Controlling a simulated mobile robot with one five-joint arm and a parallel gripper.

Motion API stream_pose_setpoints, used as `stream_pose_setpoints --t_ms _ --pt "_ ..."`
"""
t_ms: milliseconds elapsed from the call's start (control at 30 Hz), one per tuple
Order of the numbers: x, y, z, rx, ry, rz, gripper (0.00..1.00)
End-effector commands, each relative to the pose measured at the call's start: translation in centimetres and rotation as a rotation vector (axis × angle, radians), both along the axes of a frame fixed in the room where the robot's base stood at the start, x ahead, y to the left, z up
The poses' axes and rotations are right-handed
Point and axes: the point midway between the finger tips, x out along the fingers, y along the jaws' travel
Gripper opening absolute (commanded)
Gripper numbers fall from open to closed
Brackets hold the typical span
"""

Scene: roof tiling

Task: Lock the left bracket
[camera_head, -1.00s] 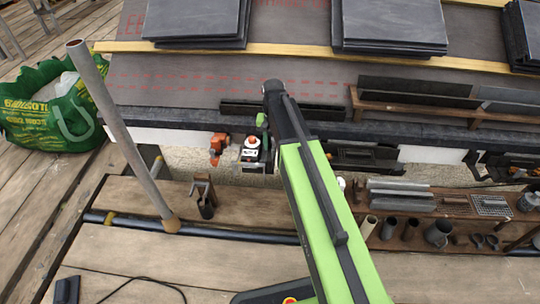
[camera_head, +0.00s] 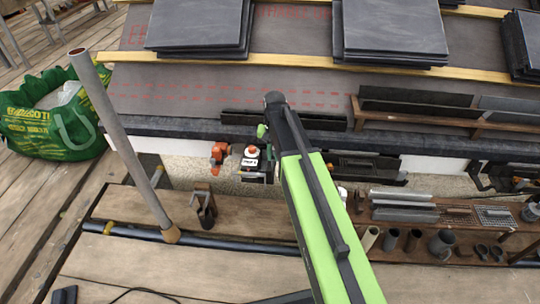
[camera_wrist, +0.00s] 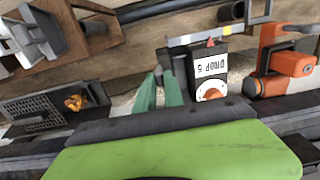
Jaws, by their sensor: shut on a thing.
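The left bracket is a black unit (camera_head: 254,165) with a white label and a white-and-orange knob, on the wall below the eave. In the wrist view it (camera_wrist: 197,65) shows its label, which looks like "DROP 5", and the knob below. My gripper (camera_wrist: 163,80) has green fingers close together beside the unit, at a small dark part on its side. They are shut on that part, which looks like a lever; the fingers hide most of it. In the head view my gripper (camera_head: 262,131) is at the unit's upper right, partly behind my arm.
An orange tool (camera_head: 219,153) hangs just left of the bracket; it also shows close by in the wrist view (camera_wrist: 285,65). A grey pole (camera_head: 120,140) stands at left. A shelf (camera_head: 440,212) with metal parts is at lower right. Slate stacks (camera_head: 200,25) lie on the roof.

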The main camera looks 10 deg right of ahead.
Motion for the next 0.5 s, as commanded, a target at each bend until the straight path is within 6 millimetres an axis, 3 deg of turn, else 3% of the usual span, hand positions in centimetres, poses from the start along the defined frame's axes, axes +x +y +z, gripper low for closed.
stream_pose_setpoints --t_ms 500 --pt "-0.7 -2.5 -0.9 0.298 -0.098 -0.007 0.00"
